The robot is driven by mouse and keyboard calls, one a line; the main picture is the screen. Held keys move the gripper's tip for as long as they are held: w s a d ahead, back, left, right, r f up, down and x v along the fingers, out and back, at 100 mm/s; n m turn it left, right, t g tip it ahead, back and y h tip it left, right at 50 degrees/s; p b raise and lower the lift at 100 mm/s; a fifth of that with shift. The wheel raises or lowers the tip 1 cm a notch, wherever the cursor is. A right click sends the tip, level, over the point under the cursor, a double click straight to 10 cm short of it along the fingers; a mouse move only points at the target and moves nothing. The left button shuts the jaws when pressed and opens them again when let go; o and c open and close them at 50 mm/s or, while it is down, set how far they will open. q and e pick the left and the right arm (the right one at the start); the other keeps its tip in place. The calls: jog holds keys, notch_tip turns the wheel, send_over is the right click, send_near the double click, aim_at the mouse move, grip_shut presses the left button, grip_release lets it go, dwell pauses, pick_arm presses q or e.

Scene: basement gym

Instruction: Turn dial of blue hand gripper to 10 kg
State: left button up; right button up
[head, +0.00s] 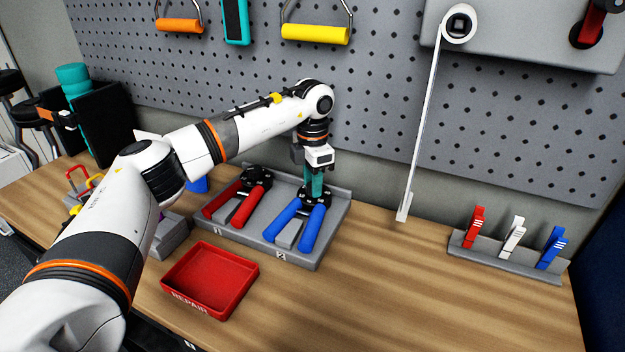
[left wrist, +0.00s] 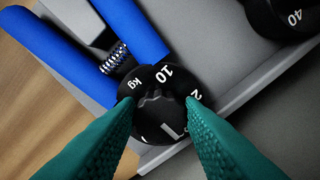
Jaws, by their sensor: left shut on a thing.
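The blue hand gripper (head: 313,230) lies in slot 2 of a grey stand (head: 265,245). Its blue handles (left wrist: 138,30) and a spring show in the left wrist view. Its round black dial (left wrist: 160,118) has white marks: "10" near the top, "kg" to its left, and a partly covered number starting with 2 to its right. My left gripper (head: 314,190) points down over the dial. In the left wrist view its teal fingers (left wrist: 160,100) sit on either side of the dial's central knob, shut on it. My right gripper is out of view.
A red hand gripper (head: 237,205) lies in slot 1, close on the left. A red tray (head: 208,280) labelled REPAIR stands in front. Red, white and blue clips (head: 512,238) stand in a holder at right. A white strap (head: 420,130) hangs before the pegboard (head: 385,95).

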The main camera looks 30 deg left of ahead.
pick_arm(q)
jog(key=shift+n, duration=0.3)
jog(key=n+p, duration=0.1)
jog(key=n, duration=0.4)
jog(key=shift+d+r+n+p, duration=0.1)
jog(key=shift+n+p, duration=0.2)
jog(key=shift+p, duration=0.05)
jog(key=n+p, duration=0.1)
jog(key=n, duration=0.5)
jog(key=shift+d, duration=0.1)
jog(key=n+p, duration=0.1)
jog(key=n, duration=0.5)
jog(key=shift+w+d+n+p, duration=0.1)
jog(key=shift+n+p, duration=0.2)
jog(key=shift+p, duration=0.05)
jog(key=n+p, duration=0.1)
jog(key=n, duration=0.2)
jog(key=shift+w+n, duration=0.1)
jog(key=shift+n, duration=1.6)
jog(key=o, duration=1)
